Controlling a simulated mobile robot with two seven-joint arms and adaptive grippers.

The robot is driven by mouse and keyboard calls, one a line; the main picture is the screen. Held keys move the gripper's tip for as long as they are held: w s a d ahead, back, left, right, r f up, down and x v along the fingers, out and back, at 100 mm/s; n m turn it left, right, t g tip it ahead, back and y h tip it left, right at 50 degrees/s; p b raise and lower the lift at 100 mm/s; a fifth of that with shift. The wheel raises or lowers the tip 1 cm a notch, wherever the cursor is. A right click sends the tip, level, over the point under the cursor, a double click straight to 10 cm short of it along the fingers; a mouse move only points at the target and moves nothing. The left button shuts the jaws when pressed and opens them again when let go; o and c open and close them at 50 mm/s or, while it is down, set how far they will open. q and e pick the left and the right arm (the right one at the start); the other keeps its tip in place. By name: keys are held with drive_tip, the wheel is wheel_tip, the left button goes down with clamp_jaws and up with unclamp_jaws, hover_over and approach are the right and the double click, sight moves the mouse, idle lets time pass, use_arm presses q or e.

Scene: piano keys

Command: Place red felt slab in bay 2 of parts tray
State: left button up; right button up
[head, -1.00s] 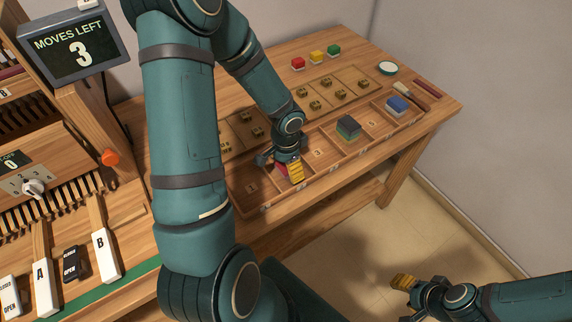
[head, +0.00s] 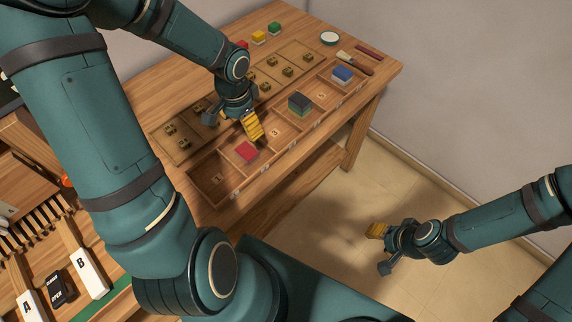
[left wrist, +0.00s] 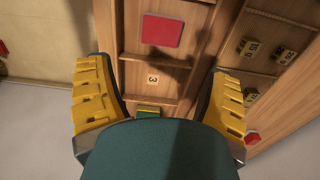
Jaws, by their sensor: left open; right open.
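The red felt slab (head: 246,152) lies flat in the parts tray (head: 236,189), in the bay between those marked 1 and 3; it covers any number there. It also shows in the left wrist view (left wrist: 162,31), with bare wood around it. My right gripper (head: 381,249) is open and empty over the floor, away from the bench.
A dark grey and green stack (head: 299,104) and a blue block (head: 343,74) sit in bays further right. Behind the tray is a board with brass pieces (head: 171,129). Yellow (head: 259,37) and green (head: 275,28) blocks stand at the back. Bay 1 (head: 217,179) is empty.

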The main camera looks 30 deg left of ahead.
use_arm(q)
drive_tip(key=s+d+f+n+t+h, duration=0.1)
drive_tip(key=s+d+f+n+h, duration=0.1)
drive_tip(key=d+f, duration=0.6)
drive_tip(key=s+d+f+n+h, duration=0.1)
drive_tip(key=s+d+f+n, duration=0.1)
drive_tip(key=d+f, duration=0.6)
drive_tip(key=d+n, duration=0.1)
drive_tip(key=d, duration=0.6)
drive_tip(key=shift+s+d+f+t+h, duration=0.15)
drive_tip(key=shift+s+f+t+h, duration=0.1)
drive_tip(key=shift+s+t+h, duration=0.15)
